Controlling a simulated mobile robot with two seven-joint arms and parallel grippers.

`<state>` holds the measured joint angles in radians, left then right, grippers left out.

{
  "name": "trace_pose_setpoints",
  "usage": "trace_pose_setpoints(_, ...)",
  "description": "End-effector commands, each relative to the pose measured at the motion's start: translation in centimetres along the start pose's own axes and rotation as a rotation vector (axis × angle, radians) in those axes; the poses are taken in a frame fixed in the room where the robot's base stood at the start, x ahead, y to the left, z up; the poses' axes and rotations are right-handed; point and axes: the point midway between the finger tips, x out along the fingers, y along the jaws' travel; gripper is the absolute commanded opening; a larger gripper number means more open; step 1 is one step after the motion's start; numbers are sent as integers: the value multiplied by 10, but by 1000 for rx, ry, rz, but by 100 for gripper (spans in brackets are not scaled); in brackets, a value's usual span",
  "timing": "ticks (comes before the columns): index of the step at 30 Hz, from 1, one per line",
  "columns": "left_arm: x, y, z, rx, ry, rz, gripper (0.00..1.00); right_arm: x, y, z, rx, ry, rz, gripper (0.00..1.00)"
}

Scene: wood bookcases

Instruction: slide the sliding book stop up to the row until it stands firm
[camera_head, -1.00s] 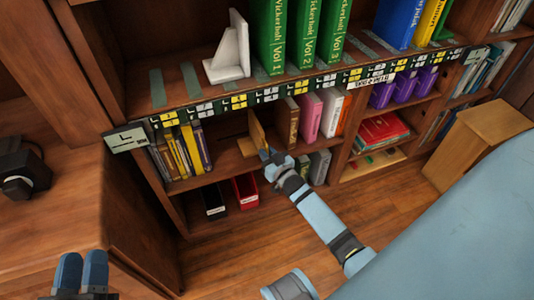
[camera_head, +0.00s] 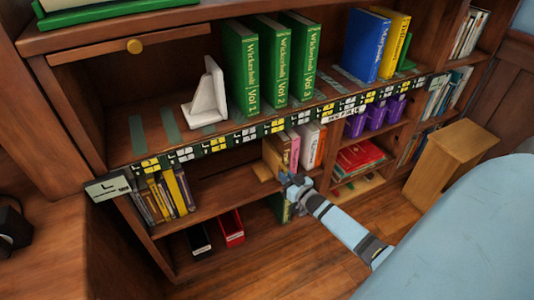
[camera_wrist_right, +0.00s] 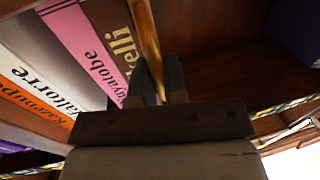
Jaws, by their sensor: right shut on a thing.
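The sliding book stop (camera_head: 271,158) is a light wooden plate with a foot, upright on the middle shelf. It stands at the left end of a short row of books: a brown book (camera_head: 283,146), a pink one (camera_head: 294,152), a white one and an orange one. My right gripper (camera_head: 287,181) is shut on the stop's front edge. In the right wrist view the stop (camera_wrist_right: 146,40) runs between the fingers (camera_wrist_right: 152,85), close beside the brown book (camera_wrist_right: 112,35). The fingers hide whether they touch. My left gripper is out of view.
Left of the stop the shelf (camera_head: 225,192) is bare up to several yellow and dark books (camera_head: 165,195). A black bin (camera_head: 199,240) and a red bin (camera_head: 231,228) stand below. Green volumes (camera_head: 273,65) and a white bookend (camera_head: 207,95) are on the shelf above.

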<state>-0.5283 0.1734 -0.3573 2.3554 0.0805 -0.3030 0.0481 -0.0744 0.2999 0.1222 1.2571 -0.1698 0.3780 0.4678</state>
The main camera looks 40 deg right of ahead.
Motion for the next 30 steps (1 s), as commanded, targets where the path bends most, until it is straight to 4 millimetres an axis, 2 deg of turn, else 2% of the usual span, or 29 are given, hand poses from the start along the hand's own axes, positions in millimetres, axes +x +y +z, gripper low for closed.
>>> trace_pose_setpoints(1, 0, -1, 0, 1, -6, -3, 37, -2, 14, -1, -5, -1, 2, 0)
trace_pose_setpoints(3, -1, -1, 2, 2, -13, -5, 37, -5, 26, -1, -3, -2, 3, 0)
trace_pose_setpoints(9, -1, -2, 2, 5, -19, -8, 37, -9, 47, 0, -3, 0, 2, 0)
trace_pose_setpoints(22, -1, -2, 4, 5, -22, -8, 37, -10, 53, 0, 0, -1, 4, 0)
trace_pose_setpoints(23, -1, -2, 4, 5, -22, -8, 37, -10, 53, 0, 0, -1, 4, 17)
trace_pose_setpoints(25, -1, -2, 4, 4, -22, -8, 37, -10, 52, 0, 0, 0, 4, 33)
trace_pose_setpoints(26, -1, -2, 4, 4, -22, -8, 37, -10, 52, 0, 0, 0, 4, 37)
trace_pose_setpoints(30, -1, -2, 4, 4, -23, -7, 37, -10, 51, 0, 0, 0, 2, 37)
